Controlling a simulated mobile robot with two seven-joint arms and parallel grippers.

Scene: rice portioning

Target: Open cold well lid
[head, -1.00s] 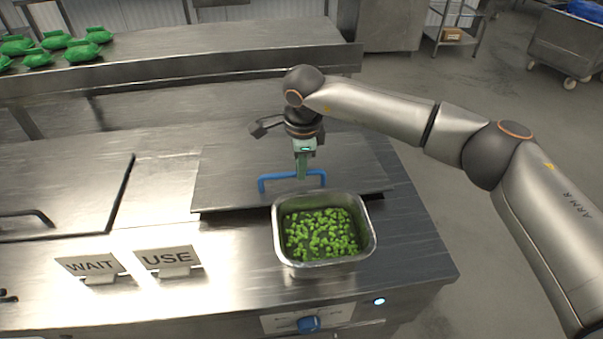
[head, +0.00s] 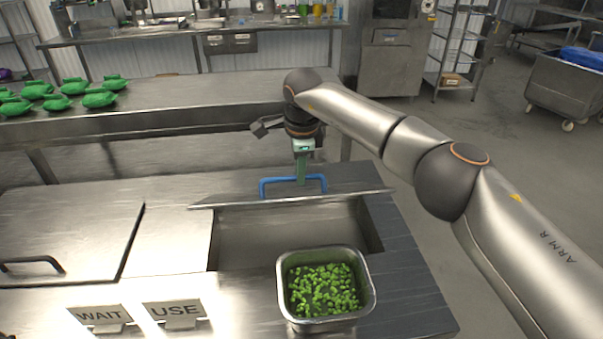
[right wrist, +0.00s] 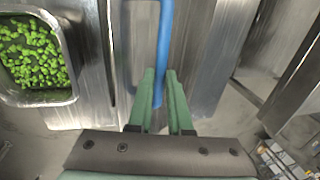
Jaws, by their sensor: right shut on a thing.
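The cold well lid (head: 225,201) is a flat metal plate with a blue handle (head: 264,187). Its front edge is away from the front of the well, and part of the rectangular well opening (head: 285,235) shows. I cannot tell whether the lid is tilted or slid back. My right gripper (head: 301,181) is shut on the blue handle. In the right wrist view its green fingers (right wrist: 161,100) are on either side of the blue bar (right wrist: 165,40). My left gripper is not in view.
A metal pan (head: 284,297) of green pieces stands in front of the opening. WAIT (head: 100,314) and USE (head: 175,309) signs stand to its left. Another lid with a black handle (head: 58,265) is at far left. Green items (head: 100,99) sit on the rear counter.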

